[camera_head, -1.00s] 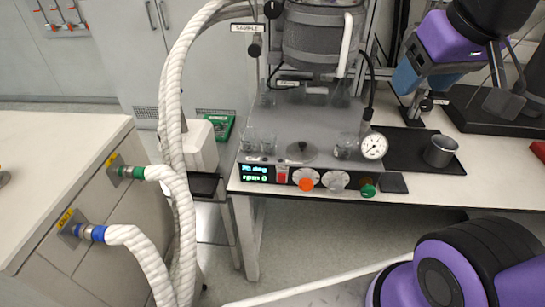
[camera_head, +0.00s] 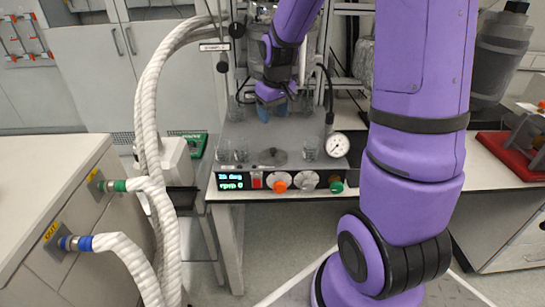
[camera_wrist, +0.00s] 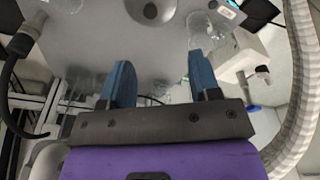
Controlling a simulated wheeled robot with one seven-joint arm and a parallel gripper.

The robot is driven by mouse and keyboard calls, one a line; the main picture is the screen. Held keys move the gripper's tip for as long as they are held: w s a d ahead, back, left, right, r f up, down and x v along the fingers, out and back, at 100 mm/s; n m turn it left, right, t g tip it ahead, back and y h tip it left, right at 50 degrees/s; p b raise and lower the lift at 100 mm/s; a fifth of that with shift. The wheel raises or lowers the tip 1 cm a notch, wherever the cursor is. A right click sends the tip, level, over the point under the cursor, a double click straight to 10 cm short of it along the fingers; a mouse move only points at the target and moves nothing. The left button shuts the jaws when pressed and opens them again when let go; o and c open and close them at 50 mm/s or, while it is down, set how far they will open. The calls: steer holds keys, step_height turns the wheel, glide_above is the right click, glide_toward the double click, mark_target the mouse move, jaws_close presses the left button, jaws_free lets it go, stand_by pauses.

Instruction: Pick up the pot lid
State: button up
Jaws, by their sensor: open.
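The pot lid (camera_head: 270,157) is a dark grey disc with a small knob. It lies flat near the front edge of the grey reactor plate (camera_head: 262,137), and its knobbed top shows at the top of the wrist view (camera_wrist: 151,11). My gripper (camera_head: 271,110) has blue fingers and is above the plate, further back than the lid. In the wrist view, my gripper (camera_wrist: 160,62) is open with nothing between its fingers, apart from the lid. My arm hides much of the reactor behind.
Glass beakers stand left (camera_head: 232,152) and right (camera_head: 310,147) of the lid, and more stand further back. A pressure gauge (camera_head: 337,145) is at the plate's right. Thick white hoses (camera_head: 150,120) rise on the left. A control panel (camera_head: 280,181) runs along the front.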

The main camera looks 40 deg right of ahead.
glide_toward(273, 149)
steer(key=f, duration=0.3)
steer(key=w+f, duration=0.1)
steer(key=f, duration=0.6)
steer(key=shift+w+d, duration=0.15)
steer(key=shift+w, duration=0.2)
steer(key=c, duration=1)
